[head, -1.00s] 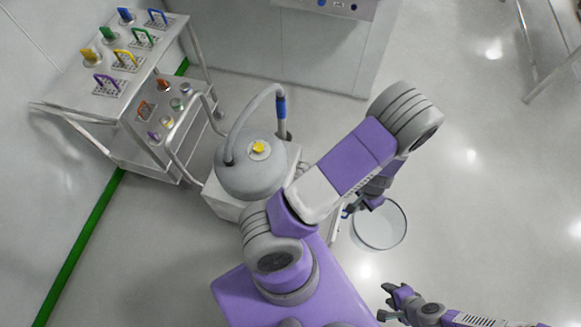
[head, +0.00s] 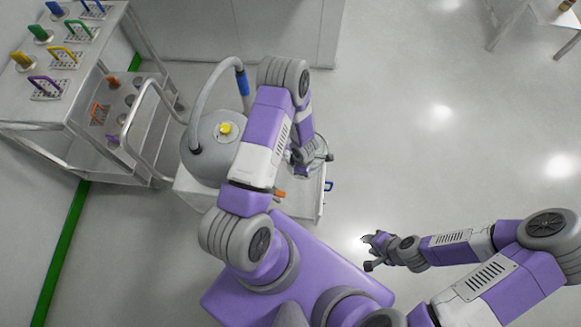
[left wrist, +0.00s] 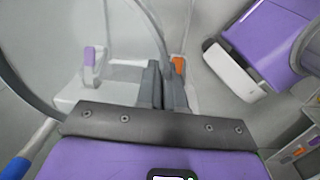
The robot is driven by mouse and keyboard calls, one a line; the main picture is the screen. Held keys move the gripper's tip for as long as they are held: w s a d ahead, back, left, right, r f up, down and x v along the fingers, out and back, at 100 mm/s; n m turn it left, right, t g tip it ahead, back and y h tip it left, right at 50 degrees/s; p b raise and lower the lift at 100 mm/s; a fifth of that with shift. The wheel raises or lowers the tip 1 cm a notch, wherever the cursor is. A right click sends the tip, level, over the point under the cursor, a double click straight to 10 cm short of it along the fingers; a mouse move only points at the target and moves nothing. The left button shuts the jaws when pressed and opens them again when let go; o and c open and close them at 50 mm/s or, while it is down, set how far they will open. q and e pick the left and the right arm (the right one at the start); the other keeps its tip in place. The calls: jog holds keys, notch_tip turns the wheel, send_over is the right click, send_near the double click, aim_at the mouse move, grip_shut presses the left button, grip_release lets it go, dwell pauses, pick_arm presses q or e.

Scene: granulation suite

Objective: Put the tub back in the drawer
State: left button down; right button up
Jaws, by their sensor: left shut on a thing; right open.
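The tub (head: 321,148) is a clear round vessel in the head view, partly hidden by my left arm. My left gripper (head: 303,158) is shut on it, above or beside the right end of the white cabinet. Its shut fingers (left wrist: 166,88) show in the left wrist view, where the tub's clear walls are hard to make out. The drawer (head: 309,200) seems to be the part at the cabinet's right end, with a blue handle (head: 328,185). Whether the tub touches it I cannot tell. My right gripper (head: 370,252) is open and empty over bare floor.
A grey domed machine (head: 207,150) with a hose and yellow knob stands on the cabinet. An orange piece (head: 279,193) sits near my left arm. A steel trolley (head: 85,130) with coloured-handled racks stands at left.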

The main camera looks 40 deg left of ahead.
pick_arm(q)
jog(key=f+n, duration=0.1)
jog(key=a+f+n, duration=0.1)
jog(key=n, duration=0.1)
jog(key=f+n+b, duration=0.1)
jog(key=f+n, duration=0.1)
jog(key=shift+s+a, duration=0.3)
jog(key=shift+s, duration=0.05)
notch_tip(320, 180, down, 28)
jog(key=b, duration=1.1)
jog(key=shift+n, duration=0.4)
jog(key=shift+a, duration=0.1)
jog(key=shift+f, duration=0.15)
jog(key=c, duration=1.3)
grip_release()
jog(key=shift+o, duration=0.2)
